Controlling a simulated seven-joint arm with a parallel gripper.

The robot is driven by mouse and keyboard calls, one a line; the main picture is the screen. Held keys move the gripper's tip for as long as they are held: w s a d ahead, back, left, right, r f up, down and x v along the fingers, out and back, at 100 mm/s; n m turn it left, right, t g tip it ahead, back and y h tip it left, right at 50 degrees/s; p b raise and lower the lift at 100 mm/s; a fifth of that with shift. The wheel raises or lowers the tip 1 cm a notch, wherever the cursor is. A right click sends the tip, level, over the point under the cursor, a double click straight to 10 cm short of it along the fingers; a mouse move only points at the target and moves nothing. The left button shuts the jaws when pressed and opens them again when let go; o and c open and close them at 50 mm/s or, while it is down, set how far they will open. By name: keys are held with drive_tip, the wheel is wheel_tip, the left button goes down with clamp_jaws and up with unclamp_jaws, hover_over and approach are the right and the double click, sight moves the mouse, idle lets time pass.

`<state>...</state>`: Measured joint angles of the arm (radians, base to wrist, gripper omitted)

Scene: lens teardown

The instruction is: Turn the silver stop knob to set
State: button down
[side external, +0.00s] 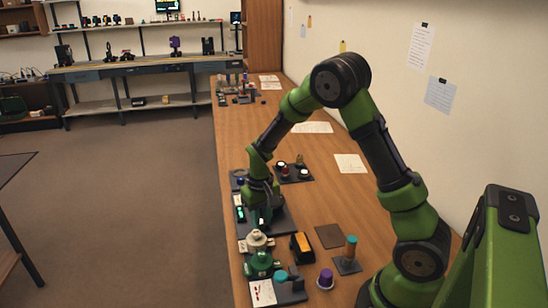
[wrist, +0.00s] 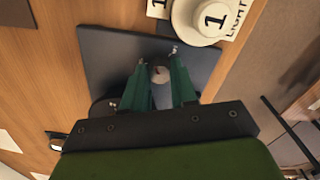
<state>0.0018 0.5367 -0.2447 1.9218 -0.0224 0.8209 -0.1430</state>
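The silver knob (wrist: 160,74) is a small round grey-silver piece on a dark plate (wrist: 105,48) in the wrist view. My gripper (wrist: 159,58) has its two green fingers pointing down over the plate, one on each side of the knob. The fingers stand apart, and narrow gaps seem to show between them and the knob. In the side external view my gripper (side external: 262,222) is low over the dark plate on the bench. The knob cannot be made out there, and its marks cannot be read.
A cream round piece marked 1 (wrist: 205,18) is close beside the plate. On the bench (side external: 325,212) are a green-based piece (side external: 261,265), an orange-and-black block (side external: 302,246), a purple-topped knob (side external: 326,279) and a teal-topped post (side external: 350,248). Other small parts stand behind my gripper.

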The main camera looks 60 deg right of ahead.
idle(0.3)
drive_tip(key=m, duration=0.5)
drive_tip(key=shift+r+m, duration=0.1)
drive_tip(key=shift+m, duration=0.3)
drive_tip(key=m, duration=0.6)
drive_tip(key=shift+m, duration=0.3)
drive_tip(key=c, duration=1.2)
unclamp_jaws()
drive_tip(key=shift+o, duration=0.2)
wheel_tip(320, 180, up, 17)
